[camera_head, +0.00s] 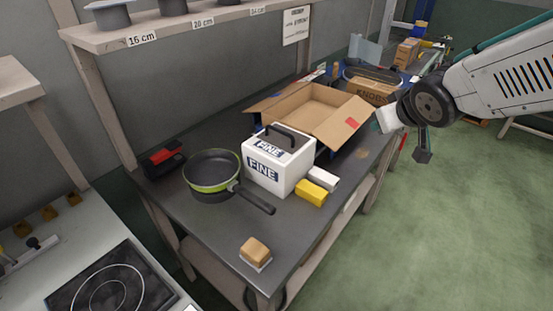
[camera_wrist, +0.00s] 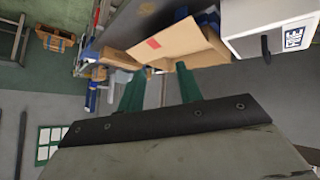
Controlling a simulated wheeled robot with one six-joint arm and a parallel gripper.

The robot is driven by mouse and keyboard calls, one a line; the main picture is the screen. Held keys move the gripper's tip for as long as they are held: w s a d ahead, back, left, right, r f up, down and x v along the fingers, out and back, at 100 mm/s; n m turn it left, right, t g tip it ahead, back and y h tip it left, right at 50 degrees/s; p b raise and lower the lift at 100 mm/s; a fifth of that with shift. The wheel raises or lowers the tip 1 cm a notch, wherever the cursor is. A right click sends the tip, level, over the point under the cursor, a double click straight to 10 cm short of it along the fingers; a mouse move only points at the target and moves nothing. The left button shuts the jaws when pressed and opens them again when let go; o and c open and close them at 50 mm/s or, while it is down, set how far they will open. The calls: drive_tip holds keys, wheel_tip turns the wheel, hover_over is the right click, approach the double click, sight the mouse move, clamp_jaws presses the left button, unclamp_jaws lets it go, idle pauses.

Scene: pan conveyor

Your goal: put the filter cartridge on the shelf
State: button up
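A white box with a black handle and dark FINE labels (camera_head: 278,165) stands upright on the grey workbench; it appears to be the filter cartridge. It also shows at the top right of the wrist view (camera_wrist: 268,22). The upper shelf (camera_head: 185,27) runs along the wall at top left, with size labels on its edge. My gripper (camera_head: 420,150) hangs at the right of the head view, out past the bench's right edge and apart from the white box. In the wrist view its two dark green fingers (camera_wrist: 160,85) are spread with nothing seen held between them.
An open cardboard box (camera_head: 310,108) sits behind the white box. A green-rimmed pan (camera_head: 211,172) lies to its left, handle pointing forward. Yellow (camera_head: 310,193) and white blocks are at its right. A tan block (camera_head: 255,251) is near the bench front. Green floor at right is mostly clear.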

drive_tip(key=w+a+f+n+t+y, duration=0.1)
drive_tip(key=w+a+f+n+y, duration=0.2)
drive_tip(key=w+a+y, duration=0.45)
drive_tip(key=n+g+y, duration=0.2)
drive_tip(key=n+y, duration=0.2)
approach(279, 131)
drive_tip(key=x, duration=0.3)
drive_tip(key=shift+s+h, duration=0.15)
drive_tip(key=shift+h, duration=0.1)
drive_tip(key=x, duration=0.7)
drive_tip(key=shift+w+f, duration=0.15)
drive_tip(key=shift+w, duration=0.25)
clamp_jaws()
